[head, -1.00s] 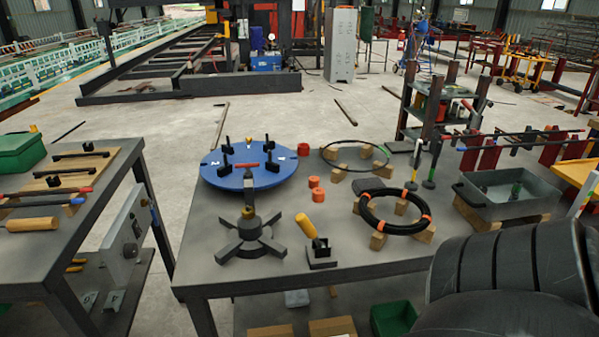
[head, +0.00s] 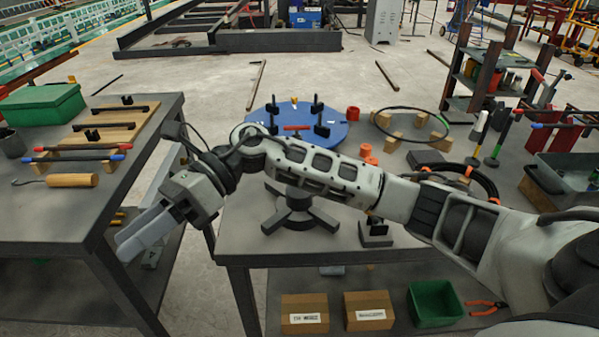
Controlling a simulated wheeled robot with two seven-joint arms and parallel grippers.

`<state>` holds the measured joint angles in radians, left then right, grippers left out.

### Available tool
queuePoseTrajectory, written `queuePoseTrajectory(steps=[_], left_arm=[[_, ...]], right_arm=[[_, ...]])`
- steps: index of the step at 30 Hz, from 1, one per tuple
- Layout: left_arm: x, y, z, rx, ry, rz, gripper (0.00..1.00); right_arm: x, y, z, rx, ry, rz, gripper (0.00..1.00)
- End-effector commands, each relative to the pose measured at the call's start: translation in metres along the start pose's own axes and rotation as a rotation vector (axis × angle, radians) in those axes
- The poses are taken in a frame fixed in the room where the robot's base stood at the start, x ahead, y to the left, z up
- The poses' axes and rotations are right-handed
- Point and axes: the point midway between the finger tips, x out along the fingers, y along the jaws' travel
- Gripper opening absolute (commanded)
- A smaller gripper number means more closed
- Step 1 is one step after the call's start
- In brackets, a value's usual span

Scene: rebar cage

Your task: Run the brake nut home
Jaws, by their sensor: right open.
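My right gripper (head: 136,238) is empty and open, its fingers pointing down-left over the gap by the left bench. My right arm reaches across from the right and covers much of the turntable stand. The blue round turntable (head: 338,134) with black upright clamps shows behind the arm. A red bar (head: 297,128) shows at its middle. Below the arm is the dark stand base (head: 301,214) with spread legs. I cannot make out the brake nut; the stand's hub is hidden by the arm. My left gripper is not in view.
The left bench (head: 40,215) holds red- and blue-ended tools, a wooden-handled hook (head: 68,181) and a green box (head: 42,104). On the middle bench, a wire ring (head: 410,108) rests on wood blocks. Cartons (head: 304,314) and a green bin (head: 434,305) sit on the lower shelf.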

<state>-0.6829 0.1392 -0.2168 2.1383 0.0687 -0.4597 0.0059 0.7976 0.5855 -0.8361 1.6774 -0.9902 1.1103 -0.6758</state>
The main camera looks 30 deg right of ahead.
Motion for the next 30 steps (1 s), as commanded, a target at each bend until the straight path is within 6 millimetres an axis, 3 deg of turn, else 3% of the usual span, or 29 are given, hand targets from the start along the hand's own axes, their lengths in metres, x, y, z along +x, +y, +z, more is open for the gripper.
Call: queuePoseTrajectory(steps=[3,6,9,12,15,20,30], left_arm=[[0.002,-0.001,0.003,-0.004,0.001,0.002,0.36],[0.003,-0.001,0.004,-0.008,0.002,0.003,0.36],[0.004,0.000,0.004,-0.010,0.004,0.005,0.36],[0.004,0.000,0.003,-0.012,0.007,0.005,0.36],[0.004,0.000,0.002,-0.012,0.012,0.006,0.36],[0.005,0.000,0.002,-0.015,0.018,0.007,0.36],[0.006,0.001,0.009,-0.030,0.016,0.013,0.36]], right_arm=[[-0.066,-0.024,-0.008,-0.261,0.430,-0.127,0.46],[-0.139,-0.034,-0.006,-0.366,0.752,-0.224,0.46],[-0.210,-0.029,0.005,-0.388,1.004,-0.306,0.46],[-0.263,-0.015,0.017,-0.366,1.172,-0.364,0.46],[-0.296,-0.002,0.024,-0.334,1.267,-0.396,0.46],[-0.309,0.002,0.020,-0.312,1.314,-0.408,0.46],[-0.296,-0.026,-0.035,-0.310,1.313,-0.405,0.46]])
